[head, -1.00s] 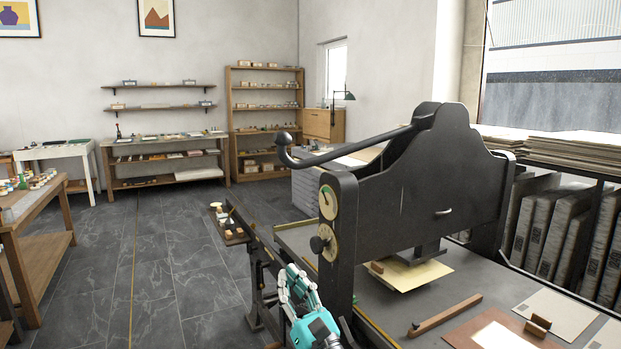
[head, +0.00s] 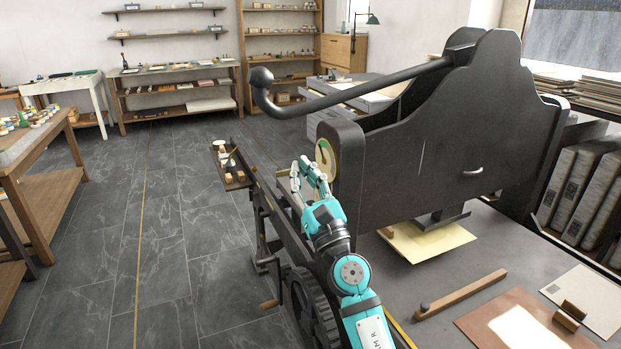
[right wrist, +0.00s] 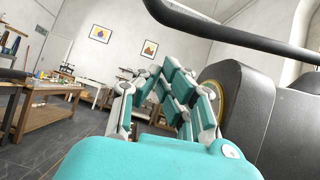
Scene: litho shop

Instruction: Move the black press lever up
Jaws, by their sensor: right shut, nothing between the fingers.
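The black press lever (head: 350,95) is a long curved bar with a round knob at its left end, joined to the top of the dark press (head: 440,140). It slants down to the left. In the right wrist view the lever (right wrist: 235,38) crosses the upper right, above the fingers. My right gripper (head: 309,168) is shut and empty, below the lever and just left of the press's round gauge (head: 325,158). It also shows in the right wrist view (right wrist: 170,80), apart from the lever. My left gripper is not in view.
The press bed (head: 470,270) holds a cream sheet (head: 430,243), a wooden bar (head: 462,294) and a brown board (head: 490,325). A small tray (head: 232,172) stands left of the gripper. A wooden table (head: 50,190) is at far left. The floor between is clear.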

